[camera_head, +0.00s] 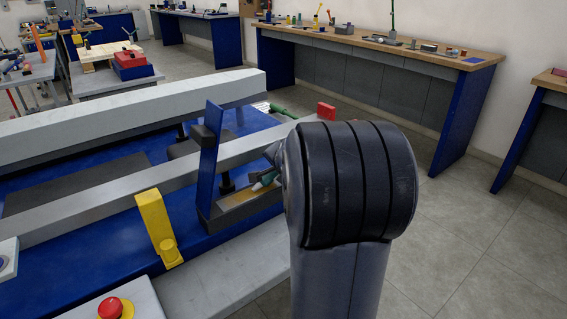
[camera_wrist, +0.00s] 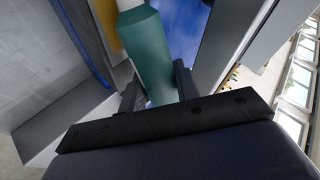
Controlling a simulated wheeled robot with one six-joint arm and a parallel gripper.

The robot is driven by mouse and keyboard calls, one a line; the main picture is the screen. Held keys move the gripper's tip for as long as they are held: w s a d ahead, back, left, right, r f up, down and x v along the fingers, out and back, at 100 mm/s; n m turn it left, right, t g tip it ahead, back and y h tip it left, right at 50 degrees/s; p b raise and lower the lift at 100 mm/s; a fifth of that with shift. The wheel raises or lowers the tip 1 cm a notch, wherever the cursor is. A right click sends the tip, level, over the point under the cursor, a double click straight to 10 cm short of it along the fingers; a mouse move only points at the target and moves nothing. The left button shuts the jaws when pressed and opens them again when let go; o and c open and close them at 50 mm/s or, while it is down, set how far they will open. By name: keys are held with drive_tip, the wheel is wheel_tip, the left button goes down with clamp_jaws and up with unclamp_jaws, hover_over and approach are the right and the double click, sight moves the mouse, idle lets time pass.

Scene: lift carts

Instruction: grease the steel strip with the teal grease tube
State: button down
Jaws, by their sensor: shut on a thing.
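The teal grease tube (camera_wrist: 146,58) is between the two fingers of my gripper (camera_wrist: 156,88) in the wrist view, and the fingers are shut on it. In the head view a small part of the teal tube (camera_head: 266,179) shows just left of my arm, with its pale tip pointing left. A tan-gold strip, likely the steel strip (camera_head: 238,197), lies in a grey holder beside a blue upright plate. The tube's tip is close to the strip's right end; I cannot tell whether they touch. My arm hides most of the gripper in the head view.
A blue upright plate (camera_head: 210,150) stands just left of the strip. A yellow bracket (camera_head: 158,228) and a red stop button (camera_head: 112,308) are nearer. A long grey rail (camera_head: 110,182) runs behind. Workbenches with tools (camera_head: 385,42) line the back wall. The floor at right is clear.

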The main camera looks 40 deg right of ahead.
drive_tip(key=shift+a+p, duration=0.6)
drive_tip(key=shift+a, duration=0.15)
drive_tip(key=shift+a+r+p, duration=0.1)
drive_tip(key=shift+a+p, duration=0.35)
drive_tip(key=shift+p, duration=0.4)
drive_tip(key=shift+a, duration=0.25)
drive_tip(key=a+p, duration=0.1)
drive_tip(key=p, duration=0.1)
drive_tip(key=shift+p, duration=0.3)
drive_tip(key=shift+a, duration=0.25)
drive_tip(key=shift+a+p, duration=0.2)
drive_tip(key=shift+p, duration=0.65)
drive_tip(key=shift+s+a+p, duration=0.1)
drive_tip(key=shift+a+p, duration=0.35)
drive_tip(key=shift+p, duration=0.55)
drive_tip(key=shift+a, duration=0.1)
